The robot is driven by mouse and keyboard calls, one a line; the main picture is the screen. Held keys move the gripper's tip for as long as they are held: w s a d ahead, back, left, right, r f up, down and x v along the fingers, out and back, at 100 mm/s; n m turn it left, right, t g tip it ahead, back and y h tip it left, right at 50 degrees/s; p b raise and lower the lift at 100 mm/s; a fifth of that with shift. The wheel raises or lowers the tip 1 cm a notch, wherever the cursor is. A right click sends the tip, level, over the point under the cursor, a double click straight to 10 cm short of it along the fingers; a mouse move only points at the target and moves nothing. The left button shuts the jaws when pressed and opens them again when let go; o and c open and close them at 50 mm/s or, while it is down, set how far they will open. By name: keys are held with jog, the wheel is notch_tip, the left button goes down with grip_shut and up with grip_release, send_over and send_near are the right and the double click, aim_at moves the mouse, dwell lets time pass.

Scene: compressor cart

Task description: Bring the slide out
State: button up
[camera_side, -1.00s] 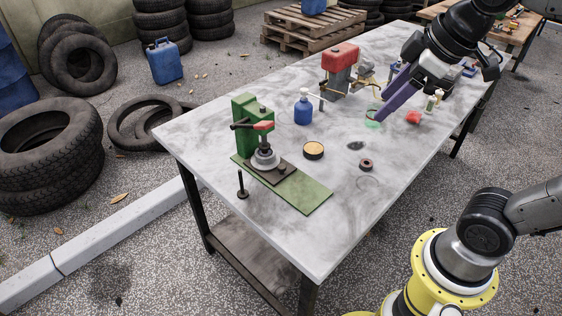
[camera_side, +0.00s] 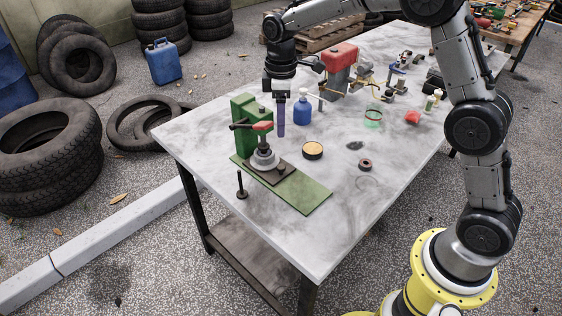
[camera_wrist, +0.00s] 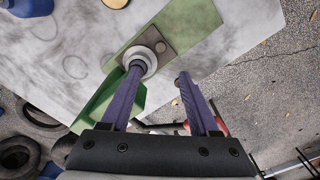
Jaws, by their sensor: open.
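The slide (camera_side: 286,176) is a dark flat plate with a small knob, lying on the green base plate (camera_side: 305,195) of a green press. A grey round collar (camera_side: 264,160) sits on it under the press head. In the wrist view the slide (camera_wrist: 170,28) shows with its knob and the collar (camera_wrist: 137,55). My gripper (camera_side: 281,134) points down with purple fingers, just beyond the press head in the side view. In the wrist view my gripper (camera_wrist: 160,72) is open and empty, its left fingertip overlapping the collar. Contact cannot be told.
The green press column (camera_side: 244,122) with its red-tipped lever (camera_side: 262,126) rises beside the slide. A black pin (camera_side: 241,186) stands near the table edge. A blue bottle (camera_side: 303,109), a tan-topped tin (camera_side: 313,150) and a small ring (camera_side: 365,165) are nearby. The table front is clear.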

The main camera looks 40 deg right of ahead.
aim_at(281, 166)
notch_tip(281, 166, down, 14)
jog(key=shift+f, duration=0.1)
dwell(0.5)
grip_shut()
dwell(1.3)
